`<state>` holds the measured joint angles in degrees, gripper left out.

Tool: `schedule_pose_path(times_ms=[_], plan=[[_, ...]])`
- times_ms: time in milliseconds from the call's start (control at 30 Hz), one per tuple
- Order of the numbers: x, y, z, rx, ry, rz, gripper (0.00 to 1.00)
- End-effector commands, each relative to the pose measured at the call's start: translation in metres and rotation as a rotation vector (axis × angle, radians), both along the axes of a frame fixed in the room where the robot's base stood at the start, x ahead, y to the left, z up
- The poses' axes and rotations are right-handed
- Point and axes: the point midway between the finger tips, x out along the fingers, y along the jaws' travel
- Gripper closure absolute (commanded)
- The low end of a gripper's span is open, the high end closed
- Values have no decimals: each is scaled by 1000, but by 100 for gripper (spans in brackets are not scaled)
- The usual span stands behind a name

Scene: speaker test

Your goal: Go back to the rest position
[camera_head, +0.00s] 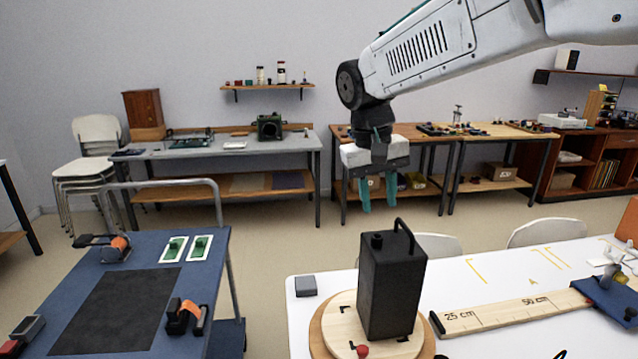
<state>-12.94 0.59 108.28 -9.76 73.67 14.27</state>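My gripper (378,194) hangs from the end of my white arm, right of the picture's middle, pointing down. Its two teal fingers are apart, with nothing visible between them. It shows above the black box-shaped speaker (392,285) in the picture and does not touch it. The speaker stands upright, with a handle on top, on a round wooden turntable (428,345) on the white table (470,275).
A wooden ruler board (510,312) and a small grey block (306,286) lie on the white table. A blue cart (215,250) with a black mat (120,310), orange-banded devices and green boards stands at left. Workbenches (235,150) line the back wall. Floor shows between.

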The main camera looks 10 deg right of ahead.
Motion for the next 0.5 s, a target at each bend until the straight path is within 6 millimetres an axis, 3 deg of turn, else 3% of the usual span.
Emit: schedule_pose_path(times_ms=[67, 133, 500], plan=[[-10, 0, -14, 5, 34, 27, 65], [-32, -3, -22, 20, 59, 51, 65], [-162, -42, -35, 109, 49, 72, 65]])
